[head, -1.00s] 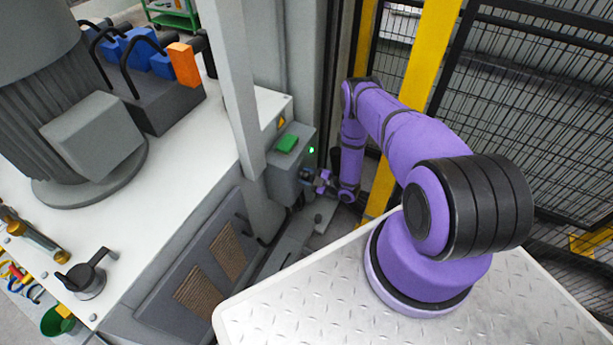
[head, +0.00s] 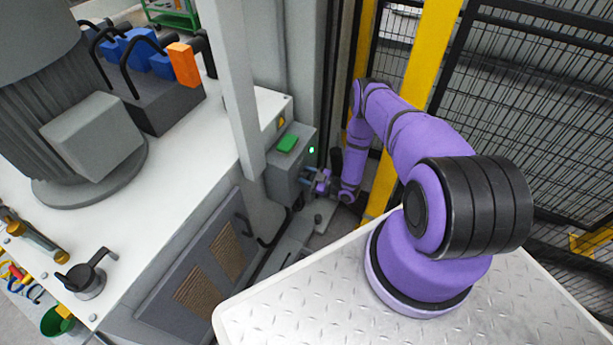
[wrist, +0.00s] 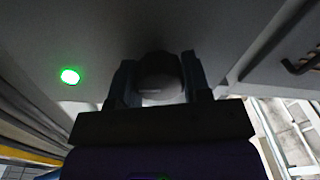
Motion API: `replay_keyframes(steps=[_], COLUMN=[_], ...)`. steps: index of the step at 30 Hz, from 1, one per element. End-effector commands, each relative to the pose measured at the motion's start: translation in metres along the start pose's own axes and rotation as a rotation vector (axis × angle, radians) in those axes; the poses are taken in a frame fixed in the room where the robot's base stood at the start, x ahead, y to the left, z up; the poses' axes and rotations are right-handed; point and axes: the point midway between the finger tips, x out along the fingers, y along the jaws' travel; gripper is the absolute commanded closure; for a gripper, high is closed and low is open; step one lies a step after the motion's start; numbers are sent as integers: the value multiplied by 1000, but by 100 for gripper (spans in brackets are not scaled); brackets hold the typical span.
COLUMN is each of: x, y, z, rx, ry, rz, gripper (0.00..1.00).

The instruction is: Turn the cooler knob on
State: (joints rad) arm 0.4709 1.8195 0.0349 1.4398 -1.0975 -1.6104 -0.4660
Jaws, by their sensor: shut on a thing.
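In the head view my gripper (head: 312,181) is at the right face of a grey box (head: 284,178), and the knob itself is too hidden and small to make out there. A lit green lamp (wrist: 70,76) is left of the knob in the wrist view; it also shows on the box in the head view (head: 311,150).
A green block-like part (head: 287,144) is on top of the grey box. A grey post (head: 234,90) and white bench (head: 150,205) stand to the left. A yellow post (head: 428,55) and black mesh fence (head: 540,90) are close behind my arm. A dark bent handle (wrist: 302,64) is at the right.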

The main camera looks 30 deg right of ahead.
Motion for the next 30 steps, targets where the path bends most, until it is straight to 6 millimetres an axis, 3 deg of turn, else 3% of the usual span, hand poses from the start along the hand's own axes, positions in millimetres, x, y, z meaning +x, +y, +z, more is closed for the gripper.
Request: replay_keyframes(steps=[12,27,28,30], x=[0,0,0,0], y=[0,0,0,0], z=[0,0,0,0], rx=[184,206,206,206], ry=[4,4,4,4], rz=[4,4,4,4], gripper=[80,80,54,38])
